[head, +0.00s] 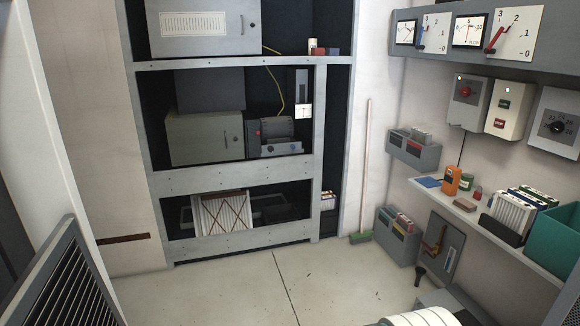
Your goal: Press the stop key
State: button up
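A small green lamp (507,92) shows above the keys. Nothing covers the box or touches the keys. I cannot make out my gripper in the head view.
A shelf (446,200) with an orange device (452,181), binders and a teal bin (556,240) juts out below. Racks (222,64) stand at the back. The middle floor (235,285) is clear.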

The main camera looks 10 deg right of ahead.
aim_at(499, 123)
jog(key=i+j+z, duration=0.1)
jog(key=i+z, duration=0.2)
jog(key=i+j+z, duration=0.35)
jog(key=i, duration=0.15)
jog(key=l+z, duration=0.1)
jog(key=z, duration=1)
